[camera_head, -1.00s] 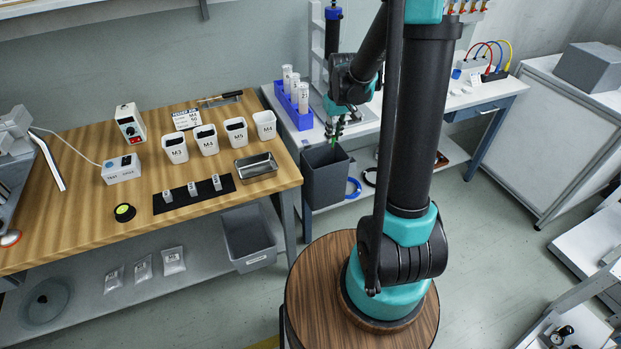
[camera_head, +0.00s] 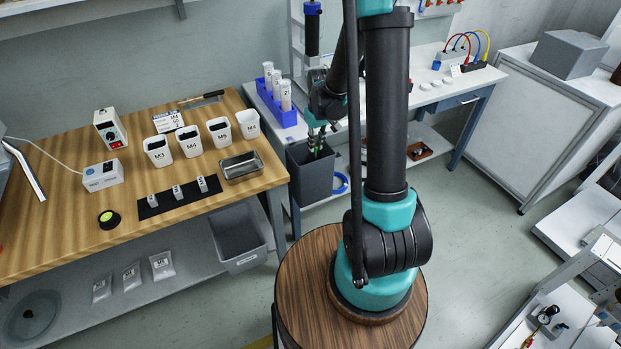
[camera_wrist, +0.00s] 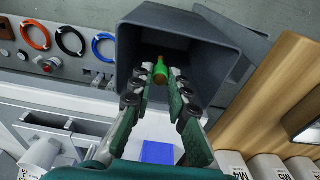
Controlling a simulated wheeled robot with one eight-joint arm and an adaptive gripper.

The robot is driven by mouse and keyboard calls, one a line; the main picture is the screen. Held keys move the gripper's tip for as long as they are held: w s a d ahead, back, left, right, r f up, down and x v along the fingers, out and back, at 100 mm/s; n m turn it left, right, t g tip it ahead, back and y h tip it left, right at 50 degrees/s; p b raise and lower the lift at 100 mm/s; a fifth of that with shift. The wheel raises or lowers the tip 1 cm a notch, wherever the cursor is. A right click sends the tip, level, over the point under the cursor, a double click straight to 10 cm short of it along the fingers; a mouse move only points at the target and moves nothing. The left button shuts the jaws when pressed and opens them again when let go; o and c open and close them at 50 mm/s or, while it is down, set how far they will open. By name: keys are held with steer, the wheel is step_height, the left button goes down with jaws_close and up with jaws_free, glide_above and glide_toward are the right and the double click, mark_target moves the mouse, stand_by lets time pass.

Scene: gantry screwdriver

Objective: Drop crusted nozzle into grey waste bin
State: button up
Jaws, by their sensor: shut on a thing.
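The grey waste bin (camera_head: 310,180) stands beside the end of the wooden bench, in front of the white bench. In the wrist view its open mouth and wall (camera_wrist: 215,50) surround my fingertips. My gripper (camera_head: 317,146) points down at the bin's mouth. In the wrist view my gripper (camera_wrist: 160,76) is shut on the nozzle (camera_wrist: 160,68), a small green piece with an orange-brown end. The nozzle is between the fingertips, over the dark inside of the bin. Crust on it is too small to make out. The bin's floor is dark.
A blue rack (camera_head: 277,105) with white tubes stands on the white bench just behind the bin. The wooden bench (camera_head: 60,215) with labelled cups (camera_head: 190,142) is to the left.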

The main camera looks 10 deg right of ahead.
steer(key=o, duration=0.8)
steer(key=shift+c, duration=0.2)
steer(key=shift+r, duration=0.1)
step_height(320, 180, up, 12)
steer(key=s, duration=0.1)
steer(key=shift+s+d, duration=0.15)
steer(key=shift+d, duration=0.05)
steer(key=shift+s, duration=0.1)
steer(key=s+d+f+m+t, duration=0.1)
steer(key=s+f, duration=0.1)
steer(key=s, duration=0.8)
steer(key=s+d+f+m+t, duration=0.1)
steer(key=s+d+f+m, duration=0.1)
steer(key=s, duration=0.8)
steer(key=shift+s+d+f+m+t, duration=0.15)
steer(key=shift+d+f+m+t, duration=0.2)
steer(key=shift+f, duration=0.3)
